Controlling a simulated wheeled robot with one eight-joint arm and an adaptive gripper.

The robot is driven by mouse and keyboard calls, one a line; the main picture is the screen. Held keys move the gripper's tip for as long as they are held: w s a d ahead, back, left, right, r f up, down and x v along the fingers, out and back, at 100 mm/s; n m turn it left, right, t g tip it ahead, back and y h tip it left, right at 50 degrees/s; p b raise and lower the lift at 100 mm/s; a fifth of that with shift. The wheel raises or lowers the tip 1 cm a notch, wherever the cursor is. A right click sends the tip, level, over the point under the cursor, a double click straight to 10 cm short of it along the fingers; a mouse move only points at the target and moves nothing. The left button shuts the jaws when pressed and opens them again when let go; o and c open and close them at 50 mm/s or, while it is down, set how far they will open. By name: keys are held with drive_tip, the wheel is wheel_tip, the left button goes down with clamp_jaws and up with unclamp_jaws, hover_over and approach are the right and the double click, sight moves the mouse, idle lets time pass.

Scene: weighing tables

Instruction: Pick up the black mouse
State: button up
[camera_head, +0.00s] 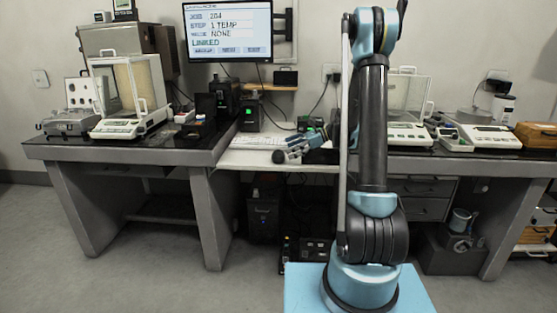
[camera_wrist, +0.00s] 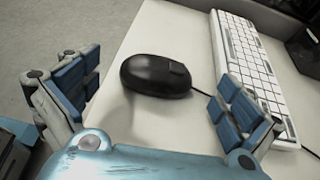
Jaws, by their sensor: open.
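The black mouse (camera_wrist: 155,75) lies on the white desk surface (camera_wrist: 165,28) in the wrist view, with its cable running right toward the keyboard. My gripper (camera_wrist: 155,95) is open, one blue-padded finger on the left and one on the right. The mouse is between and a little beyond the fingers, with space on both sides; I cannot tell its exact depth. In the head view my gripper (camera_head: 292,152) is over the low white desk (camera_head: 262,158) between the two dark-topped tables. The mouse cannot be made out there.
A white keyboard (camera_wrist: 246,65) lies right of the mouse, close to my right finger; it also shows in the head view (camera_head: 258,141). Balances with clear shields stand on the left table (camera_head: 60,150) and right table. A monitor (camera_head: 229,30) hangs above the desk.

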sight(278, 152)
drive_tip(key=shift+x, duration=2.6)
drive_tip(key=shift+w+d+f, duration=0.1)
drive_tip(key=c, duration=1.1)
